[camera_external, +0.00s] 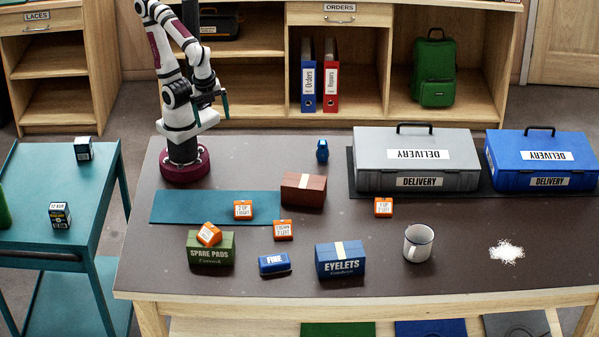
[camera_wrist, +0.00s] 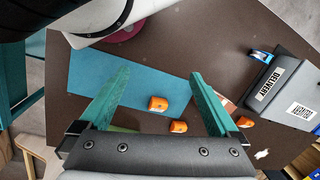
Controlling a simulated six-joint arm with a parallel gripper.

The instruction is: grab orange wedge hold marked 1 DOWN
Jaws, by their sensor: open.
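Several orange wedge holds lie about the table. The one whose label seems to read "1 DOWN 2 LEFT" (camera_external: 283,230) lies on bare table in front of the brown box; in the wrist view it appears to be the lower orange hold (camera_wrist: 178,127). Another, apparently "2 UP" (camera_external: 243,210), lies on the teal mat (camera_external: 170,206). A third (camera_external: 208,235) rests tilted on the green spare pads box, its label unclear. A fourth, apparently "1 UP" (camera_external: 384,207), lies farther right. My gripper (camera_external: 212,103) is open and empty, high above the table's back left, its teal fingers (camera_wrist: 160,88) apart.
The brown box (camera_external: 303,189), green spare pads box (camera_external: 211,249), blue eyelets box (camera_external: 340,260) and blue eraser-like block (camera_external: 274,264) surround the "1 DOWN" hold. A mug (camera_external: 418,244) and white powder (camera_external: 506,252) are right. Grey (camera_external: 417,160) and blue (camera_external: 541,162) delivery cases stand behind.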

